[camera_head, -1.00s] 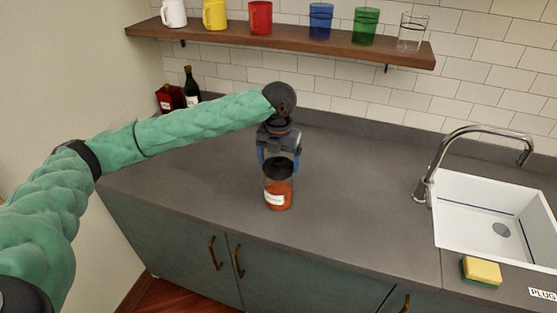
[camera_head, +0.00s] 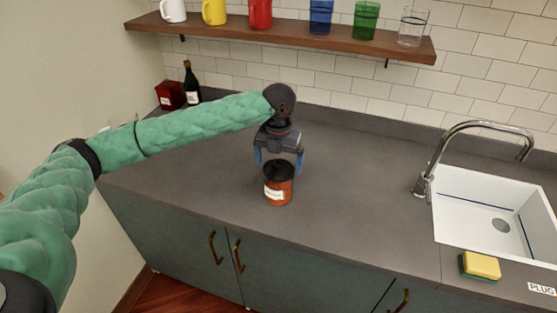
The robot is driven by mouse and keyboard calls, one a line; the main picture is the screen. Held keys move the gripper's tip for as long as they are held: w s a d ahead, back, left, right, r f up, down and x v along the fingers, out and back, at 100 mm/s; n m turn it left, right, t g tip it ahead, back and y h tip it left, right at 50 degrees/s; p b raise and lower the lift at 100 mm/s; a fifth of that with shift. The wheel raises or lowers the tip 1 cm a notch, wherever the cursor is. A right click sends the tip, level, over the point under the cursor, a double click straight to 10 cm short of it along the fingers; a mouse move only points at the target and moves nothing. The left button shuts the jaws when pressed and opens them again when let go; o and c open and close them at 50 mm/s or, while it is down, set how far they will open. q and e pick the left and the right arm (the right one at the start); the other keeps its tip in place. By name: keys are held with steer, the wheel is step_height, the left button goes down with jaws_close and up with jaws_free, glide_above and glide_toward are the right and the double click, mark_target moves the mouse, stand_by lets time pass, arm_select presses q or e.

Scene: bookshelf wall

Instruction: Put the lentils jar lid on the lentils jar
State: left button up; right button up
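The lentils jar (camera_head: 279,194) stands upright on the grey counter. It holds orange lentils and has a pale label on its front. The dark lentils jar lid (camera_head: 278,171) shows at the top of the jar; I cannot tell whether it sits fully flat. My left gripper (camera_head: 279,162) points down just above the lid. Its blue fingers are apart, one to each side, and look clear of the lid. My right gripper is out of view.
A white sink (camera_head: 457,225) with a tap (camera_head: 428,165) is at the right, with a yellow sponge (camera_head: 481,265) in front. A bottle (camera_head: 192,88) and a red box (camera_head: 169,95) stand at the back left. The counter around the jar is clear.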

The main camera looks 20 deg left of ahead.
mark_target(278, 163)
arm_select(q)
steer(key=shift+r, duration=0.1)
steer(key=shift+r, duration=0.25)
step_height(278, 163, up, 6)
steer(key=shift+f+b, duration=0.15)
steer(key=shift+b, duration=1.05)
steer(key=shift+r, duration=0.7)
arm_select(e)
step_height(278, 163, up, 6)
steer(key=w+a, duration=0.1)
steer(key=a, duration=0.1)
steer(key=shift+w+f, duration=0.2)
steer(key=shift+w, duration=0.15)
